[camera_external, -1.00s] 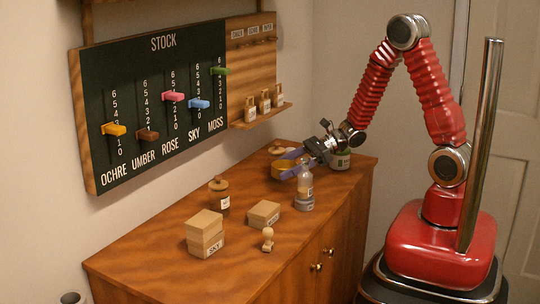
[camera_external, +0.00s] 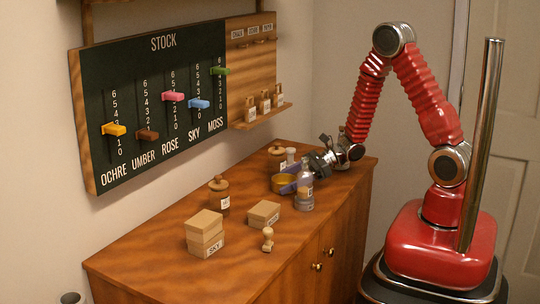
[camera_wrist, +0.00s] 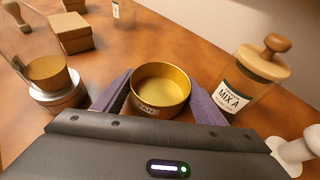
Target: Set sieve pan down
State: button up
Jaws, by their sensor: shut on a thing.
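The sieve pan is a small round gold pan with a label on its front; it shows in the wrist view (camera_wrist: 160,78) and in the external view (camera_external: 283,184). My gripper (camera_wrist: 160,92) is shut on it, with one purple finger on each side of its wall. In the external view my gripper (camera_external: 290,182) is low over the back part of the table. The pan is upright and at or very near the tabletop; I cannot tell whether its base touches. Its near lower side is hidden by my gripper body.
The MIX A jar (camera_wrist: 245,88) with a wooden lid is on the pan's other side. Boxes (camera_external: 264,214), a lidded jar (camera_external: 219,196) and a wooden stamp (camera_external: 267,240) stand farther off. Bare tabletop (camera_wrist: 180,40) lies beyond the pan.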

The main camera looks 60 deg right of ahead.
jog(key=shift+f, duration=0.1)
jog(key=o, duration=1.1)
jog(key=shift+s+d+r, duration=0.25)
jog(key=v, duration=1.1)
jog(key=shift+s+d, duration=0.1)
jog(key=shift+s, duration=0.05)
